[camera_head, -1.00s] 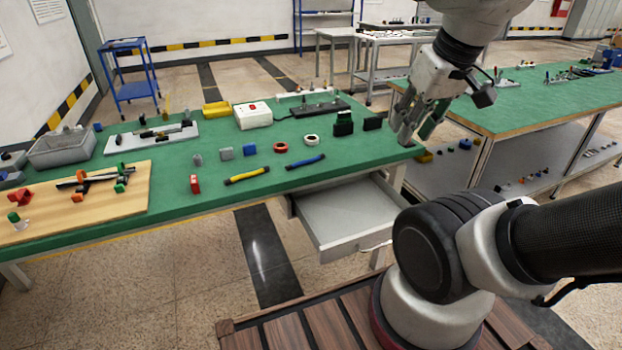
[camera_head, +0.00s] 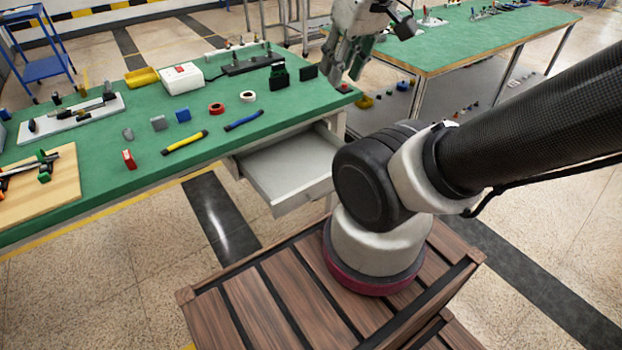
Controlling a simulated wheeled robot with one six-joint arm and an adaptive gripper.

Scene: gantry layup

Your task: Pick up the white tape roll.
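The white tape roll (camera_head: 248,96) lies flat on the green table, right of a red tape roll (camera_head: 216,108) and just behind a blue-handled tool. Nothing covers it. My gripper (camera_head: 347,74) hangs above the table's right end, well to the right of the white roll and apart from it. Its fingers are spread, with nothing seen between them.
Black blocks (camera_head: 279,77) stand between the white roll and my gripper. A blue-handled tool (camera_head: 243,121) and a yellow-handled tool (camera_head: 185,142) lie in front. A white box (camera_head: 182,79) stands behind. An open drawer (camera_head: 290,170) juts out below the table edge.

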